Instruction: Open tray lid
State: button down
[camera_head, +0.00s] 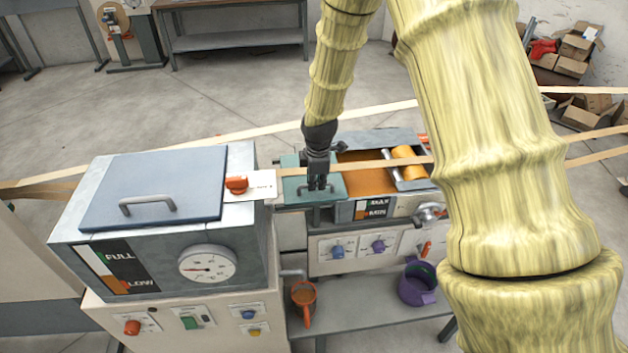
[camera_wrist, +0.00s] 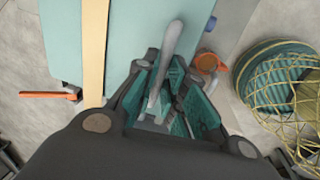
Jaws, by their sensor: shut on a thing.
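The tray lid (camera_head: 293,190) is a flat teal plate at the left end of the tray (camera_head: 365,179), which shows orange-brown inside. The lid fills the upper left of the wrist view (camera_wrist: 62,45). Its grey handle (camera_wrist: 167,55) stands between my fingers. My gripper (camera_head: 318,187) points down over the lid and is shut on the handle; its teal finger pads also show in the wrist view (camera_wrist: 165,105). The fingers hide part of the handle. In the head view the lid lies beside the open orange area.
A pale paper strip (camera_head: 375,164) runs across the tray. A large box with a blue-grey lid (camera_head: 150,180) stands left. An orange roller (camera_head: 408,163) is at the tray's right. A purple pot (camera_head: 418,286) and an orange jug (camera_head: 304,296) are below.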

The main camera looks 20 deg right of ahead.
jog(key=c, duration=1.5)
grip_release()
jog(key=shift+r, duration=0.1)
jog(key=r, duration=0.4)
jog(key=s+r, duration=0.1)
jog(key=r, duration=0.2)
jog(key=s+r, duration=0.1)
jog(key=r, duration=0.3)
jog(key=shift+s+a+r, duration=0.1)
jog(key=shift+a+r, duration=0.2)
jog(key=shift+f, duration=0.1)
